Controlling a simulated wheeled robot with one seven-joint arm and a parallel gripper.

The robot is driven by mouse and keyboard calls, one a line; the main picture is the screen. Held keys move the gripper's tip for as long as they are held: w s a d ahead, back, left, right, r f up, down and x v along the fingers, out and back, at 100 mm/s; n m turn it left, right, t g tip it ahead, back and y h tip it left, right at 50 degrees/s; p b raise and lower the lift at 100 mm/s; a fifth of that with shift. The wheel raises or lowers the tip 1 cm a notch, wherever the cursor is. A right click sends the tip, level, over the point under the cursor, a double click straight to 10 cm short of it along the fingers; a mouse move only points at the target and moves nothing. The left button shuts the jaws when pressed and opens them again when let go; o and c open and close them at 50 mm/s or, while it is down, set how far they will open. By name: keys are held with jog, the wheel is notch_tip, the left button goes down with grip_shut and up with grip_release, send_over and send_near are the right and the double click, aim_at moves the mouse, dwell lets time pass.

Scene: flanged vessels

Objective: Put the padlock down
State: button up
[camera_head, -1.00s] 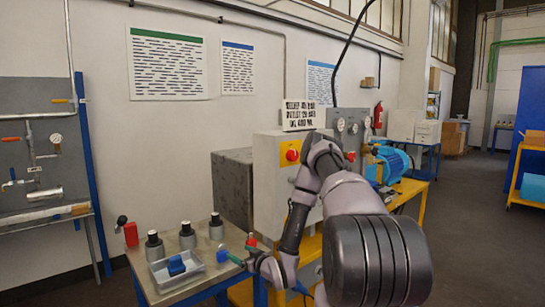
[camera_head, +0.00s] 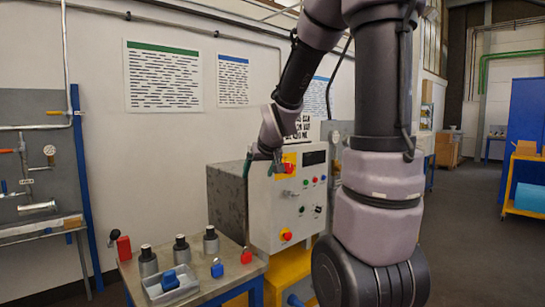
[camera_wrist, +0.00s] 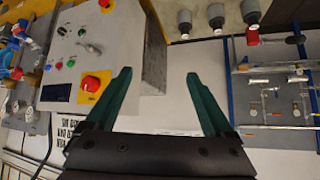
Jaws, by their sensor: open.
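A blue padlock (camera_head: 217,268) with a shackle on top stands on the workbench (camera_head: 222,282), right of the grey tray and in front of the flanged vessels. It is apart from my gripper. A red padlock-like piece (camera_head: 246,257) sits at the bench's right edge, and another blue piece (camera_head: 170,281) lies in the tray (camera_head: 184,288). My gripper (camera_head: 262,165) is raised well above the bench, in front of the control cabinet. In the wrist view its two green fingers (camera_wrist: 158,76) are spread wide with nothing between them.
Three grey vessels with dark tops (camera_head: 181,250) line the back of the bench. A red piece with a black handle (camera_head: 124,248) is at the left. The control cabinet (camera_head: 270,215) with red switches is close to my gripper; the cabinet also shows in the wrist view (camera_wrist: 115,45).

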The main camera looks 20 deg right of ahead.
jog(key=s+a+r+m+y, duration=0.1)
jog(key=s+r, duration=0.1)
jog(key=s, duration=0.5)
jog(key=s+a+r+m+g, duration=0.1)
jog(key=s+a+r, duration=0.1)
jog(key=s, duration=0.6)
jog(key=s+a+r+m+g+y, duration=0.1)
jog(key=s+a+r, duration=0.1)
jog(key=s+r, duration=0.2)
jog(key=s, duration=0.3)
jog(key=shift+s+y, duration=0.25)
jog(key=shift+y, duration=0.05)
jog(key=shift+r, duration=0.1)
